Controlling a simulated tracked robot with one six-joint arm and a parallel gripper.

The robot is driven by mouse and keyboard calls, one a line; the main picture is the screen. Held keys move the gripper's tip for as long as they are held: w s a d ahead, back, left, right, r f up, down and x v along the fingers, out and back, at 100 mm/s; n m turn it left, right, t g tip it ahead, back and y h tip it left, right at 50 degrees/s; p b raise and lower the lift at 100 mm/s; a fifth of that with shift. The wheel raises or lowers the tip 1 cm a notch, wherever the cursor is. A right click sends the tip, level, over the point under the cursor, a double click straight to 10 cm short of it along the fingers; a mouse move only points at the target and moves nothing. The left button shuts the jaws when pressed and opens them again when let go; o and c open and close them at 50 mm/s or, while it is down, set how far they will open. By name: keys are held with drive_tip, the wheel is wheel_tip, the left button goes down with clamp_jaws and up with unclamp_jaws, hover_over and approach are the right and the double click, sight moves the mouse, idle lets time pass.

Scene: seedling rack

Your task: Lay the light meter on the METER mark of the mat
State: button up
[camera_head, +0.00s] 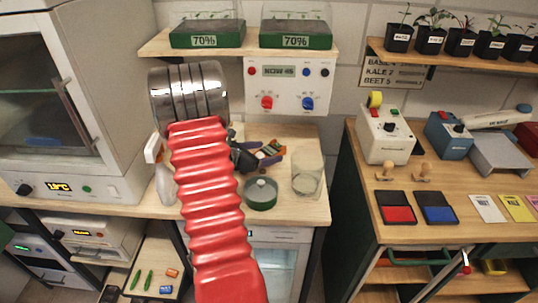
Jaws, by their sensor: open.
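My red bellows arm rises through the middle of the head view to a set of silver rings over the bench. I cannot pick out the light meter or a mat with a METER mark. Small dark, purple and orange things (268,152) lie on the bench just right of the arm, partly hidden and too small to name.
A green round pot (261,194) and a clear glass jar (307,175) stand on the middle bench (290,213). A white oven-like cabinet (75,110) stands left. The right bench holds red (397,207) and blue (436,208) pads, cards and devices. A gap separates the benches.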

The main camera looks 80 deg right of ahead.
sight(265, 153)
idle(0.3)
drive_tip(key=c, duration=1.4)
drive_tip(key=shift+r, duration=0.1)
wheel_tip(265, 153, up, 10)
idle(0.9)
drive_tip(key=shift+w, duration=0.1)
